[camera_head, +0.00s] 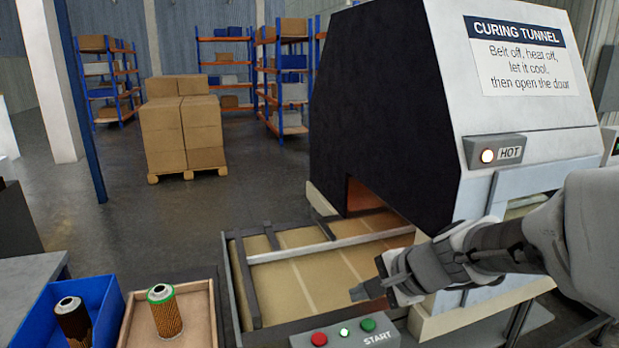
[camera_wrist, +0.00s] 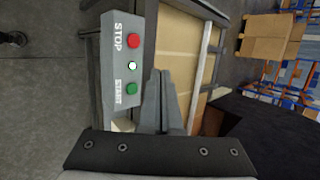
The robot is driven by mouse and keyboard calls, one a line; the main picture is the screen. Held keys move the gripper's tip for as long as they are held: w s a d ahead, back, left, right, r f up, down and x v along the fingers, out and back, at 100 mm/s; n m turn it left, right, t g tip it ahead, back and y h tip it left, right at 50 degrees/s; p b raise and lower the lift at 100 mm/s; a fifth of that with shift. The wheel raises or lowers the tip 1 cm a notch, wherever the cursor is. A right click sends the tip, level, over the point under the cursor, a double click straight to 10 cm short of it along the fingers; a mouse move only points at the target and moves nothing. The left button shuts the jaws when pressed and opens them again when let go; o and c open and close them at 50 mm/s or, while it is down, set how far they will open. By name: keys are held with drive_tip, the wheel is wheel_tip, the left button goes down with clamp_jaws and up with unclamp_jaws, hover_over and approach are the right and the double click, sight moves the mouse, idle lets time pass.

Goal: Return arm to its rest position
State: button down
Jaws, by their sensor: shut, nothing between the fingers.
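My gripper (camera_head: 366,290) is shut and empty. In the head view it reaches in from the right, in front of the curing tunnel (camera_head: 385,110), over the near right part of the conveyor belt (camera_head: 300,275). In the wrist view the closed fingers of my gripper (camera_wrist: 161,75) lie side by side, beside the control box (camera_wrist: 112,70) with its red STOP and green START buttons. No cartridge is in the fingers. The HOT lamp (camera_head: 487,156) on the tunnel glows.
A blue bin (camera_head: 110,318) holds a dark cartridge (camera_head: 73,322). A tan tray (camera_head: 200,328) beside it holds a green-topped cartridge (camera_head: 164,311). Stacked cartons (camera_head: 183,135) stand on a pallet behind. The floor (camera_head: 150,215) between them is clear.

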drive_tip(key=s+d+r+n+h+p, duration=0.2)
drive_tip(key=s+r+n, duration=0.2)
drive_tip(key=s, duration=0.5)
drive_tip(key=s+d+r+n+g+h+p, duration=0.1)
drive_tip(key=s+d+r+n+h+p, duration=0.1)
drive_tip(key=s+n, duration=0.7)
wheel_tip(320, 180, up, 3)
drive_tip(key=shift+d+f+h, duration=0.1)
drive_tip(key=shift+d+h, duration=0.1)
drive_tip(key=shift+h, duration=0.6)
